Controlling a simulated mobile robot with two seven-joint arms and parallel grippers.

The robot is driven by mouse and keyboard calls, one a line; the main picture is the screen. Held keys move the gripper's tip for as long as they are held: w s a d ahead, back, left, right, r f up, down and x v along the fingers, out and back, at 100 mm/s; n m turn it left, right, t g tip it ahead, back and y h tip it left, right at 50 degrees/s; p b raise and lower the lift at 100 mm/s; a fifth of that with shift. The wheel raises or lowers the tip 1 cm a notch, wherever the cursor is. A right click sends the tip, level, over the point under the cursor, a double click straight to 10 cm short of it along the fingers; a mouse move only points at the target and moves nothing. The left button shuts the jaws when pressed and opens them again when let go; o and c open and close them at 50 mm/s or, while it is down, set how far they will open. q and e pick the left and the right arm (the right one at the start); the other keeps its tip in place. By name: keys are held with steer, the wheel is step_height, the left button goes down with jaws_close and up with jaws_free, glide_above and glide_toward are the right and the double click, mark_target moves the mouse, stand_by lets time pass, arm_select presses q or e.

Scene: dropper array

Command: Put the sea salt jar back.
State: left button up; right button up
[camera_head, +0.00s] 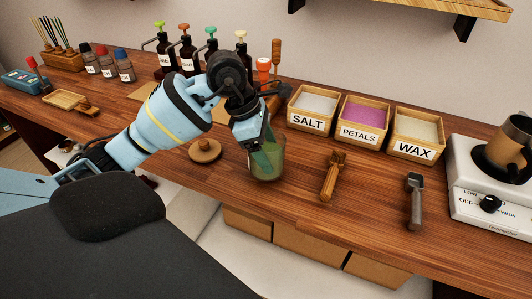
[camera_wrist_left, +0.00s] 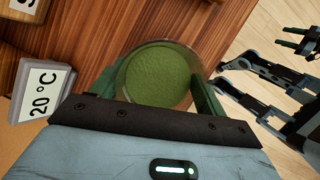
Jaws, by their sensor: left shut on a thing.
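My left gripper (camera_head: 262,158) is shut around a clear glass jar (camera_head: 268,172) with green contents near the middle of the counter. In the left wrist view, my left gripper's green fingers (camera_wrist_left: 158,92) lie on both sides of the round jar (camera_wrist_left: 160,78), and its green top surface fills the mouth. I cannot tell whether its base touches the wood. No label shows on the jar. A round wooden lid with a knob (camera_head: 205,150) lies on the counter to its left. Dark arm parts (camera_wrist_left: 290,50) show at the right of the wrist view; their jaw state is unclear.
Wooden bins marked SALT (camera_head: 310,110), PETALS (camera_head: 360,125) and WAX (camera_head: 417,135) stand behind. A wooden scoop (camera_head: 333,178) and a metal scoop (camera_head: 414,203) lie in front. A white hot plate (camera_head: 470,180) is at right.

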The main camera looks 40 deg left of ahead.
arm_select(q)
steer(key=shift+f, duration=0.95)
steer(key=shift+f, duration=0.15)
steer(key=o, duration=1.5)
steer(key=shift+c, duration=0.2)
steer(key=shift+r, duration=0.25)
steer(key=v, duration=1.1)
steer(key=shift+s+a+r, duration=0.2)
steer(key=shift+s+r, duration=0.05)
steer(key=shift+r, duration=0.05)
